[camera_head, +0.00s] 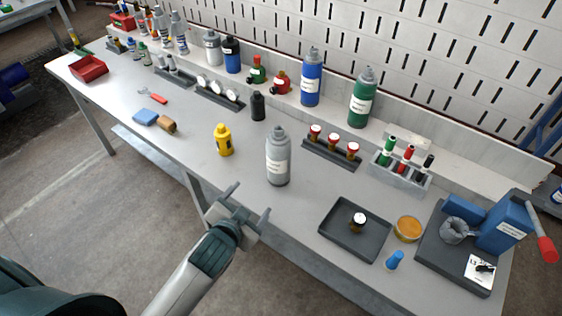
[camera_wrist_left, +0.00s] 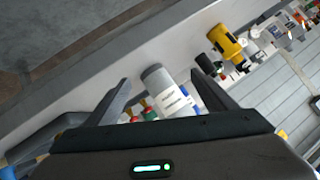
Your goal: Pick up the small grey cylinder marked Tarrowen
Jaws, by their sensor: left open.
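A small grey cylinder (camera_head: 278,160) with a white label stands upright near the front edge of the workbench (camera_head: 190,132). The label's writing is too small to read. My left gripper (camera_head: 249,203) is open and empty in front of the bench edge, a short way to the lower left of the cylinder and apart from it. In the left wrist view the grey cylinder (camera_wrist_left: 160,82) appears beyond the gap between the open fingers of the left gripper (camera_wrist_left: 160,98). My right gripper is not in view.
A yellow bottle (camera_head: 224,141) stands left of the cylinder and a black bottle (camera_head: 258,106) behind it. A rack with red-capped items (camera_head: 332,150) is behind right. A dark tray (camera_head: 334,241) lies to the right. Blue (camera_head: 311,80) and green (camera_head: 362,101) bottles stand at the back.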

